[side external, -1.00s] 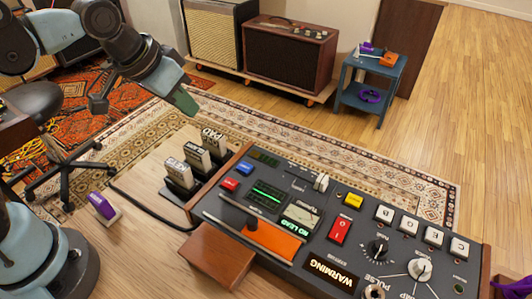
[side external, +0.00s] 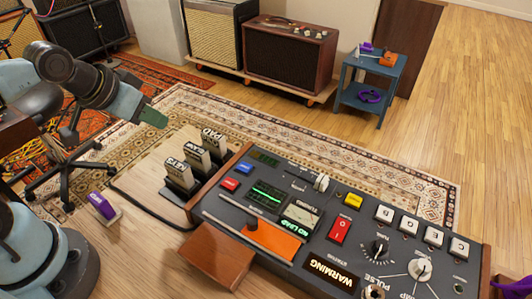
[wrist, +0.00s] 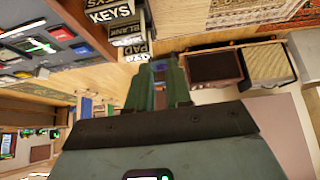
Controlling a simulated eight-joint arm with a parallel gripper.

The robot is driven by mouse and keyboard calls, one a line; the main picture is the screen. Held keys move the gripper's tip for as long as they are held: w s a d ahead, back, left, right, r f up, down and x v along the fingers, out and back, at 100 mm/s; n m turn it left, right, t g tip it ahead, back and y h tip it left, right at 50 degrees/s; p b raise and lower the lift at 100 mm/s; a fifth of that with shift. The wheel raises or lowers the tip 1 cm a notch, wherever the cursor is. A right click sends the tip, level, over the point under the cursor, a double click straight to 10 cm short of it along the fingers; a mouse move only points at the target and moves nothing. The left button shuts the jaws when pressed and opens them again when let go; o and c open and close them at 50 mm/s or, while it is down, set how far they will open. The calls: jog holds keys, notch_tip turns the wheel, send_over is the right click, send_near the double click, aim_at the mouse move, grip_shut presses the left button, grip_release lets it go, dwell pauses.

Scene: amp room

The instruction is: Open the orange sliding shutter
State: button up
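The orange shutter (side external: 274,241) is a flat panel low on the left half of the dark console (side external: 330,205), in the side external view. A dark upright handle stands at its left end, and a pale rail runs along it. My gripper (side external: 153,116) is in the air to the upper left of the console, well apart from the shutter. In the wrist view my gripper's green fingers (wrist: 158,85) are close together, with nothing seen held. I cannot make out the shutter in the wrist view.
Labelled upright blocks (side external: 195,160) stand left of the console, between it and my gripper. A brown wooden block (side external: 220,257) sits by the console's front left edge. A purple-topped object (side external: 103,208) lies farther left. Buttons and knobs crowd the console's right half.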

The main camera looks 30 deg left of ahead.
jog(key=o, duration=0.4)
jog(key=d+r+g, duration=0.1)
jog(key=d, duration=0.2)
jog(key=d+r+g, duration=0.1)
jog(key=d, duration=0.3)
jog(key=w+d+g+h, duration=0.1)
jog(key=d, duration=0.3)
jog(key=shift+r, duration=0.4)
jog(key=r+g+y, duration=0.1)
jog(key=g, duration=0.3)
send_over(252, 220)
notch_tip(252, 220, down, 12)
jog(key=shift+r, duration=0.1)
grip_shut()
